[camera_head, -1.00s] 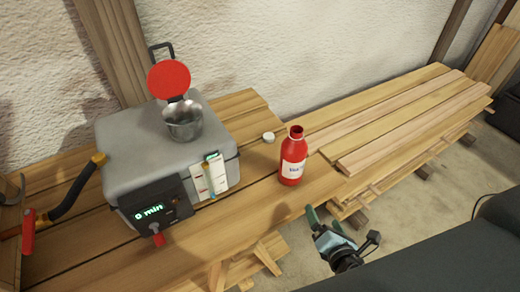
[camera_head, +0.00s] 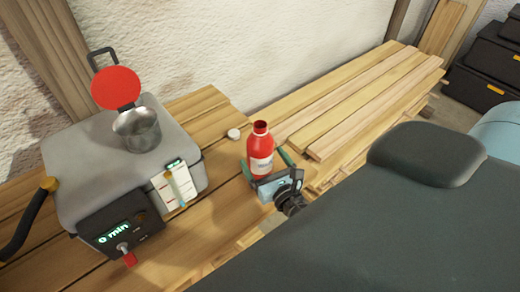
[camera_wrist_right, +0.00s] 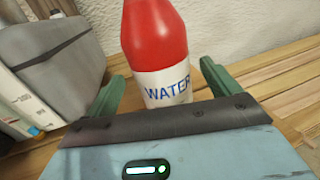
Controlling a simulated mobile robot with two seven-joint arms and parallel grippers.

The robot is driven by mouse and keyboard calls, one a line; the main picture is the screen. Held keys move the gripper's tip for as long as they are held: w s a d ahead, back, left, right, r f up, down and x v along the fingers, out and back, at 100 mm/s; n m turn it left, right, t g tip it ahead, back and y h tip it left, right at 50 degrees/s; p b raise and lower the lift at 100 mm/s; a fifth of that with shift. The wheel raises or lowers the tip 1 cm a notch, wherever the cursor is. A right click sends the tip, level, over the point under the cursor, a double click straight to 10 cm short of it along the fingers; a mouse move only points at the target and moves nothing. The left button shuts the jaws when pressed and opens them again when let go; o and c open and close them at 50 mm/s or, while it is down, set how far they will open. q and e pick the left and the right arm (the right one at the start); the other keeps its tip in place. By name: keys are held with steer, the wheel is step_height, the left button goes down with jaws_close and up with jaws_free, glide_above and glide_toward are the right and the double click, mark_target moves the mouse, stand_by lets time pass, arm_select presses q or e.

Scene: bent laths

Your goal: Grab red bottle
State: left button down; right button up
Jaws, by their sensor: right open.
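The red bottle (camera_head: 260,143) stands upright on the wooden table, with a white label and an open dark top. In the right wrist view the bottle (camera_wrist_right: 156,40) is close ahead, and its label reads "WATER". My right gripper (camera_head: 264,164) is open, with one green finger on each side of the bottle. In the right wrist view its fingers (camera_wrist_right: 160,85) flank the label, with visible gaps on both sides. The bottle's base is hidden behind the gripper body. My left gripper is not in view.
A grey box machine (camera_head: 120,165) with a display, a metal cup (camera_head: 137,132) and a red disc (camera_head: 116,88) stands to the left. Stacked laths (camera_head: 350,100) lie to the right. Dark cases (camera_head: 488,70) stand far right.

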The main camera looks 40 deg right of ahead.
steer(key=shift+w+d+p, duration=0.1)
steer(key=shift+w+d, duration=0.1)
steer(key=shift+w, duration=0.65)
steer(key=shift+w+d+p, duration=0.15)
steer(key=shift+w, duration=0.65)
steer(key=shift+w+d+p, duration=0.1)
steer(key=shift+w+d, duration=0.1)
steer(key=shift+w, duration=0.65)
steer(key=shift+c, duration=0.7)
steer(key=c, duration=1)
steer(key=shift+r, duration=0.2)
